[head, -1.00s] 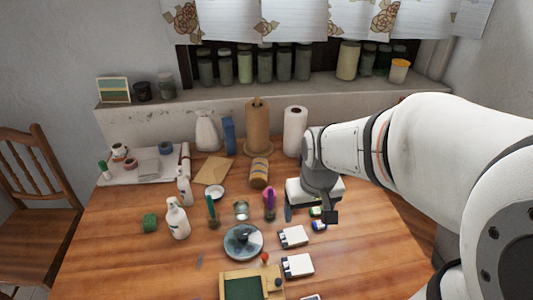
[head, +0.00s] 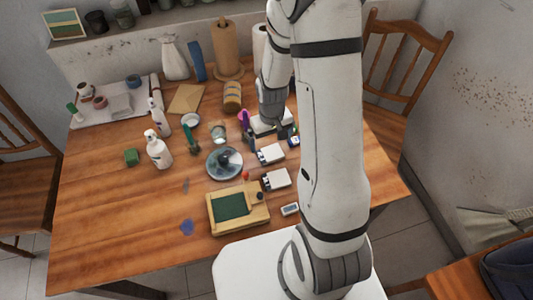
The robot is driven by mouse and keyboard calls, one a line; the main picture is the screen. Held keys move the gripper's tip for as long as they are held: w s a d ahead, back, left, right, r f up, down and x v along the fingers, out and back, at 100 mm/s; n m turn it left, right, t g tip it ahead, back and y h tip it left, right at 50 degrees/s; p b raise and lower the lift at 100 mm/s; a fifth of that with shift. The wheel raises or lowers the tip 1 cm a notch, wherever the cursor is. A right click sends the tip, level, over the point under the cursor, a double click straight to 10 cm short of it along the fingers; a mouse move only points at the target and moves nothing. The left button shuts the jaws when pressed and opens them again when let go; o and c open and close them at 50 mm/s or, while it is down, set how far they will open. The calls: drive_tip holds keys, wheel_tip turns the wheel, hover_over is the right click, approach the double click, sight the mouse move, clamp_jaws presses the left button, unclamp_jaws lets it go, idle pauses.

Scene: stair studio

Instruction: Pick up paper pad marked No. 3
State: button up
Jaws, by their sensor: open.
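Two small white pad-like blocks lie on the right part of the wooden table: an upper one (head: 271,154) and a lower one (head: 276,179). A smaller white item (head: 290,209) with a grey face lies below them. I cannot read a number on any of these. My gripper (head: 288,132) is open above the table, just up and right of the upper block. It is partly hidden by my arm, and its fingertips are small and dark. I cannot tell whether it touches anything.
A round grey-blue dish (head: 224,163) and a wooden frame with a green panel (head: 238,207) lie left of the blocks. The table's front left is mostly clear.

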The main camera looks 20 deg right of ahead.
sight(270, 153)
drive_tip(key=shift+s+a+f+p, duration=0.15)
drive_tip(key=shift+f+p, duration=0.25)
drive_tip(key=shift+f, duration=2.2)
drive_tip(key=c, duration=1.1)
